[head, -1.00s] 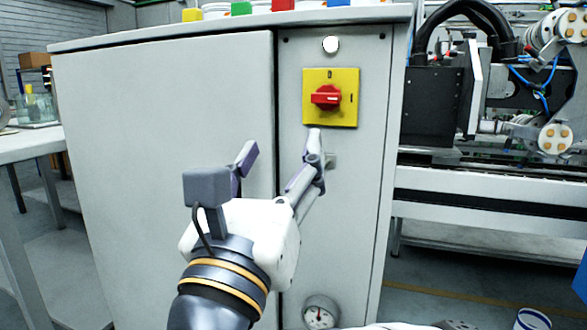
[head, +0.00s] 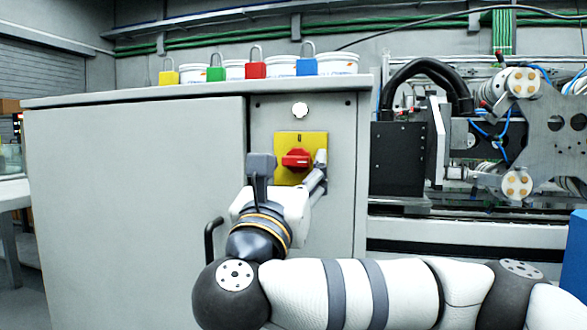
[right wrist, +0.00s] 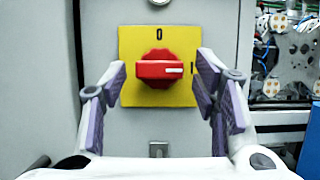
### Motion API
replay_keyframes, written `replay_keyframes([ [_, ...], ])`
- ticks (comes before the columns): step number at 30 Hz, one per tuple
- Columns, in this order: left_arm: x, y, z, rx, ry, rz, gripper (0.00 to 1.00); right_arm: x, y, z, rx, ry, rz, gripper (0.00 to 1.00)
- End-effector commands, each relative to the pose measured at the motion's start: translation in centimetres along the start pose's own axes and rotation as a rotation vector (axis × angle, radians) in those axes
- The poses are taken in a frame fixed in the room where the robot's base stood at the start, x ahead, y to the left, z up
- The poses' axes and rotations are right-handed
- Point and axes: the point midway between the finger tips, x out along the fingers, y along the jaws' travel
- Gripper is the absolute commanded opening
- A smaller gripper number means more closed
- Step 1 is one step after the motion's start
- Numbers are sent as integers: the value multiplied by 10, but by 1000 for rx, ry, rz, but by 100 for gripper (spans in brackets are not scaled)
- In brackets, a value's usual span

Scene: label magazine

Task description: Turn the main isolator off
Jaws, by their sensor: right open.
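The main isolator is a red rotary handle (head: 297,159) on a yellow plate (head: 316,139) on the grey cabinet front. In the right wrist view the red handle (right wrist: 158,69) lies horizontal, its white mark pointing right, away from the 0 at the top of the yellow plate (right wrist: 132,43). My right gripper (head: 296,165) is in front of the plate. In the right wrist view its open fingers (right wrist: 160,85) stand either side of the handle, apart from it, with nothing between the pads but the view of the handle. My left gripper is not in view.
Yellow (head: 168,77), green (head: 215,73), red (head: 255,70) and blue (head: 306,66) padlocks stand on the cabinet top with white tubs. A white round lamp (head: 300,110) sits above the plate. A black door handle (head: 209,240) projects near my right arm. Machinery (head: 520,140) stands at right.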

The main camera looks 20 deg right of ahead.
Motion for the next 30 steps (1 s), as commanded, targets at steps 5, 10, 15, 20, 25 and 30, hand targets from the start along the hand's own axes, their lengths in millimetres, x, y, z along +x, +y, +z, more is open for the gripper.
replay_keyframes([
  [5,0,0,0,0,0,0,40,0,0,0,0,0,1,28],
  [10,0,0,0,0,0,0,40,0,0,0,0,0,1,7],
  [15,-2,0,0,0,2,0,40,0,0,1,-12,-1,5,7],
  [20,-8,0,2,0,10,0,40,0,-1,3,-60,-3,26,7],
  [25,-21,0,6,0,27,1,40,1,-3,6,-165,-4,68,7],
  [30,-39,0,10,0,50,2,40,2,-4,8,-308,-5,127,7],
])
